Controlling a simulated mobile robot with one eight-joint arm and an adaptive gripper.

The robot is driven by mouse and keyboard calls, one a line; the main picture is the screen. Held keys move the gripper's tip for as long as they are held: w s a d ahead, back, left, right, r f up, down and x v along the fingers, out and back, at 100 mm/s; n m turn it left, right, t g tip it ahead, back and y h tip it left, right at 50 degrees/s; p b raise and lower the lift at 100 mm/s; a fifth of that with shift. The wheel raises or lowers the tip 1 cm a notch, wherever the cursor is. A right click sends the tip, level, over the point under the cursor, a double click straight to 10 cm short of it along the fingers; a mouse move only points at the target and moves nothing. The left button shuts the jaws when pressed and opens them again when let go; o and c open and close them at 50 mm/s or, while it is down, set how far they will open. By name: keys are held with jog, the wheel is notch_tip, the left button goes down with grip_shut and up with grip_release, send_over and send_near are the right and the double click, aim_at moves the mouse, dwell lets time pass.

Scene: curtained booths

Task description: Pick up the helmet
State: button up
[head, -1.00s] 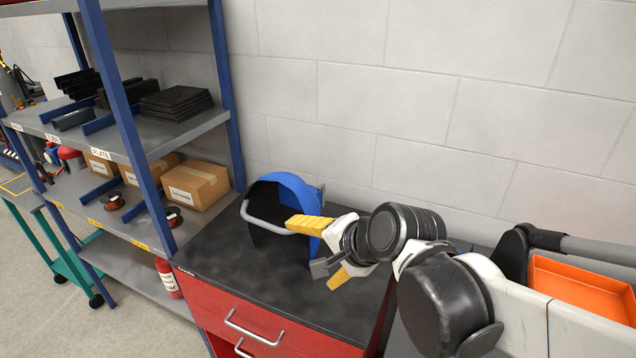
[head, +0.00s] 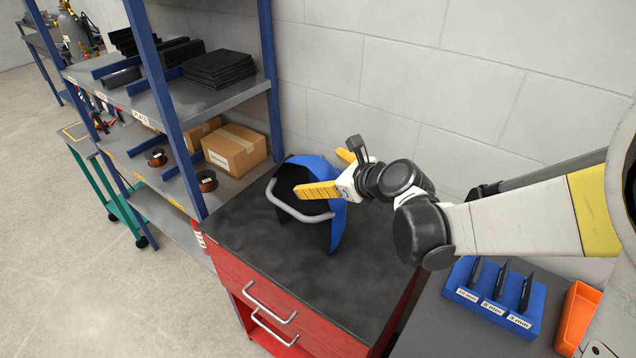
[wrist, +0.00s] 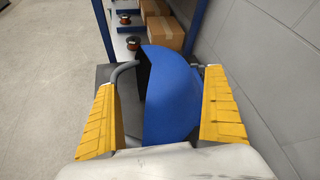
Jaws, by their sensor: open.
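The helmet (head: 337,225) is a blue curved shell with a dark inside and a grey tubular bar along its front. It stands on the black top of a red drawer cabinet, near the wall. My gripper (head: 318,172) is open, with one yellow finger in front of the helmet's dark opening and the other behind its top. In the wrist view the blue helmet (wrist: 172,95) lies between the spread fingers of my gripper (wrist: 160,85), with gaps on both sides. I see no clear contact. The wrist body hides the near part of the helmet.
The red cabinet (head: 300,275) has a clear dark top in front of the helmet. A blue-posted shelf (head: 171,90) with boxes (head: 235,150) and spools stands left. The wall (head: 385,85) is close behind. A blue rack (head: 500,300) and orange tray (head: 578,320) are at right.

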aim_at(310, 168)
jog(key=x, duration=0.2)
jog(key=b+x, duration=0.1)
jog(key=x, duration=0.2)
jog(key=shift+w+r, duration=0.2)
jog(key=shift+r, duration=0.05)
jog(key=shift+s+d, duration=0.1)
jog(key=shift+c, duration=1)
jog(key=shift+r, duration=0.1)
jog(key=c, duration=1.2)
